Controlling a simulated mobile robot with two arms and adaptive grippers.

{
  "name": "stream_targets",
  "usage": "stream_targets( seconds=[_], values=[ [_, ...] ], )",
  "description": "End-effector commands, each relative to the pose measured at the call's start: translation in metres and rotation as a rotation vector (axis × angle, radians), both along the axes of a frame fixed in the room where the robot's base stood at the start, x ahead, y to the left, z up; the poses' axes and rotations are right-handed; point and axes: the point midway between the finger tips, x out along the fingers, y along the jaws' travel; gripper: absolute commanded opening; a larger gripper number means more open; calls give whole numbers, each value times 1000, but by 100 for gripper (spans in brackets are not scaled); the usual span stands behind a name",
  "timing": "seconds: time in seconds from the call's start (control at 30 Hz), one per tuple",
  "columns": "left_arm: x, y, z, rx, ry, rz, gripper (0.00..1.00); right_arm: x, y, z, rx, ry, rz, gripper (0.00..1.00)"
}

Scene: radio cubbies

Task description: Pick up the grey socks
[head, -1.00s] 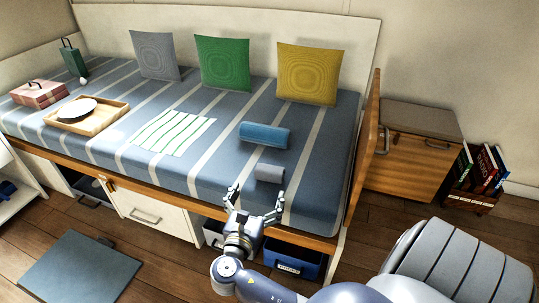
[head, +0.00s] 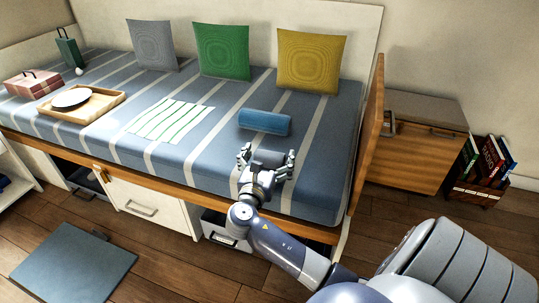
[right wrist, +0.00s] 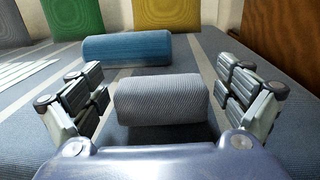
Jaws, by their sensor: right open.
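The grey socks, a small ribbed grey roll (right wrist: 161,100), lie on the striped bed (head: 325,190) near its front right part. In the right wrist view the roll sits between the spread fingers of my right gripper (head: 267,155), with a gap on each side. My right gripper is open and low over the bed's front edge. In the head view the gripper largely hides the roll. My left gripper is not in view.
A larger blue roll (head: 264,122) lies just behind the socks. A green-striped cloth (head: 171,121) and a wooden tray (head: 117,98) lie to the left. Grey, green and yellow cushions (head: 311,60) stand at the back. A wooden end board (head: 370,135) closes the bed's right end.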

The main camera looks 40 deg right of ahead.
Motion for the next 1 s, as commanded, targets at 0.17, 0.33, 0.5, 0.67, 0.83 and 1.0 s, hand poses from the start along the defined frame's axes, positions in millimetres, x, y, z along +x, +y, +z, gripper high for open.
stream_targets(
  seconds=[0.17,0.33,0.5,0.67,0.83,1.0],
  values=[
    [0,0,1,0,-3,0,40,1,-2,0,0,1,0,94],
    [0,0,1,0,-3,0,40,1,-2,0,0,1,0,72],
    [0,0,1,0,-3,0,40,1,-1,0,0,1,0,48],
    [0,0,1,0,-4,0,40,1,-1,0,0,1,0,48],
    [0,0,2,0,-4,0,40,1,-1,1,0,1,0,48],
    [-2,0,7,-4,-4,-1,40,1,-1,10,1,1,0,48]
  ],
)
